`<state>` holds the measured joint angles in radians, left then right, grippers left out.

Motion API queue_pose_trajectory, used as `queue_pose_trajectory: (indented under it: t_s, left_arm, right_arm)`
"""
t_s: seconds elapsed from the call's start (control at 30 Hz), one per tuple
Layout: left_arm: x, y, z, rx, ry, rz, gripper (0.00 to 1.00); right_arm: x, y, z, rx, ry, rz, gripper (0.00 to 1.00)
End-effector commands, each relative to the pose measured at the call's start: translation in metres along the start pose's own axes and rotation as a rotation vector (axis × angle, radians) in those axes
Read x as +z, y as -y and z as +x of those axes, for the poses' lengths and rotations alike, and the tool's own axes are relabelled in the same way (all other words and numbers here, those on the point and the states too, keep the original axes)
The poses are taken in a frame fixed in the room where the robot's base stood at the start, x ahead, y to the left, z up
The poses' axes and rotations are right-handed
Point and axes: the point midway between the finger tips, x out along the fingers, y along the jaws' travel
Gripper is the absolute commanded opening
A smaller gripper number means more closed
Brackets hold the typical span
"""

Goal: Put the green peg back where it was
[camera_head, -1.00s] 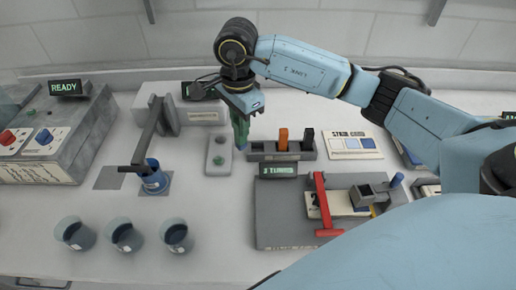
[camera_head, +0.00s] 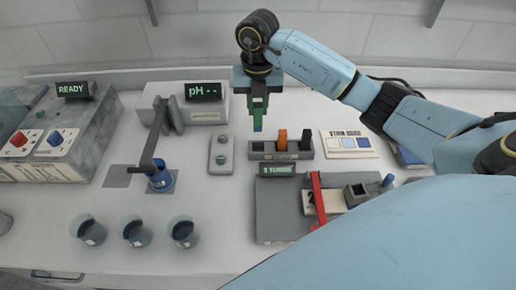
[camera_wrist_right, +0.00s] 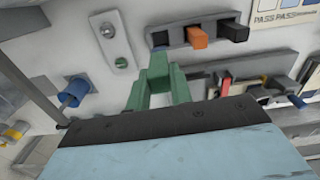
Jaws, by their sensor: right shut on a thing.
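My right gripper (camera_head: 258,104) hangs above and just behind the peg rack (camera_head: 269,157), its green fingers pointing down. It is shut on the green peg (camera_head: 258,117), which shows a blue lower tip and is hard to separate from the fingers. In the right wrist view, the green peg (camera_wrist_right: 158,66) stands out between the fingers, with its tip over the rack's left end. The rack's left slot looks dark and empty. An orange peg (camera_head: 281,139) is in its middle slot and a black peg (camera_head: 306,139) in its right slot. My left gripper is out of view.
A small grey panel with a green button (camera_head: 220,159) lies left of the rack. A dark fixture with a red bar (camera_head: 318,205) is in front. A blue cup (camera_head: 161,182), several dark beakers (camera_head: 184,233) and the pH meter (camera_head: 204,92) are leftward.

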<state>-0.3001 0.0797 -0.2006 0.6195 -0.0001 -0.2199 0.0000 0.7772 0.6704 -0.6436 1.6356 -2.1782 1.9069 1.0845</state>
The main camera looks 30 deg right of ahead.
Motion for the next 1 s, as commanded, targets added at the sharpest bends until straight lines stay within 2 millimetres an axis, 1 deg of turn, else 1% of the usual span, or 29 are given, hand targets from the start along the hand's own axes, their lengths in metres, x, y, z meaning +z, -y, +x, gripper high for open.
queue_pose_trajectory:
  t_s: [0.07, 0.3, 0.57, 0.73, 0.8, 1.0]
  left_arm:
    - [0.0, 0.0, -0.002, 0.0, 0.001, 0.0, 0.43]
    - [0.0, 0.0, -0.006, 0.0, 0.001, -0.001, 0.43]
    - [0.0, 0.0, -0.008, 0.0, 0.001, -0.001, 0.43]
    - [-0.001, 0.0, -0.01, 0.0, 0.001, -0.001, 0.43]
    - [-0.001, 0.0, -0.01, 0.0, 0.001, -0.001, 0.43]
    - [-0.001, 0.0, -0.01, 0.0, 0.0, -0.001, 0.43]
  right_arm:
    - [0.0, 0.001, 0.006, -0.001, -0.004, 0.031, 0.0]
    - [0.0, 0.001, 0.049, -0.002, -0.004, 0.04, 0.0]
    - [0.0, 0.001, 0.072, -0.001, -0.002, 0.037, 0.0]
    - [0.0, 0.001, 0.096, -0.002, -0.004, 0.037, 0.0]
    - [0.0, 0.001, 0.1, 0.0, -0.001, 0.036, 0.0]
    - [0.001, 0.001, 0.1, 0.0, 0.0, 0.035, 0.0]
